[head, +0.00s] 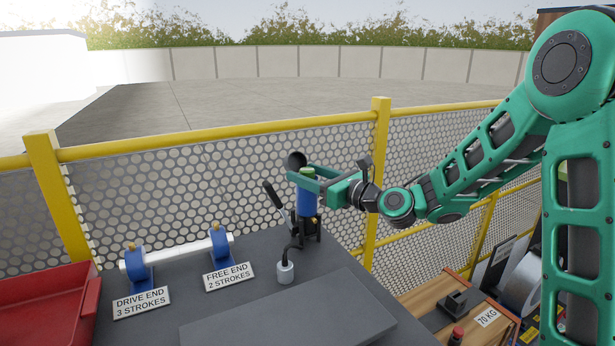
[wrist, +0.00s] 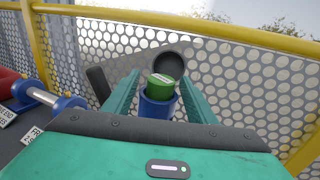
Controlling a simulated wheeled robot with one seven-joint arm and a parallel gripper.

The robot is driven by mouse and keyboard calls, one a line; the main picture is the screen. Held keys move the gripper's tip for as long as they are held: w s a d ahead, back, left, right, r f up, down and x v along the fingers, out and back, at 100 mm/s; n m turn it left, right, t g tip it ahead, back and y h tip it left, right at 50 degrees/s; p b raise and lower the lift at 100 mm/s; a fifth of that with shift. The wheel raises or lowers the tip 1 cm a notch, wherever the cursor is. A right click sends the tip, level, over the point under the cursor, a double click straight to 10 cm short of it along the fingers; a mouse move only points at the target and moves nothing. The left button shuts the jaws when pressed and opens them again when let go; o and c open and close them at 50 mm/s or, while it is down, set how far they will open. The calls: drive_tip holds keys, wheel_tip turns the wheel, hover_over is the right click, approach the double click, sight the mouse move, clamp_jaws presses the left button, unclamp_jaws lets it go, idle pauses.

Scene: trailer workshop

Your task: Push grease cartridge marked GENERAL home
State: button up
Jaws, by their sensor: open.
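A green grease cartridge (wrist: 162,86) stands upright with its lower part inside a blue barrel (wrist: 157,108), its top standing out above the rim. A pale strip marks its top, but I cannot read it. In the head view the blue barrel (head: 306,201) is on a dark stand at the table's back right. My gripper (head: 300,176) is open and level at the cartridge's height. In the wrist view its two green fingers pass either side of the cartridge, with gaps. A black round cap (wrist: 171,64) stands just beyond the cartridge.
A black lever (head: 273,195) leans left of the barrel, and a hose ends in a grey coupler (head: 285,272). A shaft on blue bearings (head: 180,252) stands left, with stroke signs. A red tray (head: 48,305) is far left. A yellow-railed mesh fence (head: 210,180) runs close behind.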

drive_tip(key=v, duration=1)
drive_tip(key=shift+s+d, duration=0.2)
drive_tip(key=shift+d, duration=0.05)
drive_tip(key=shift+s, duration=0.1)
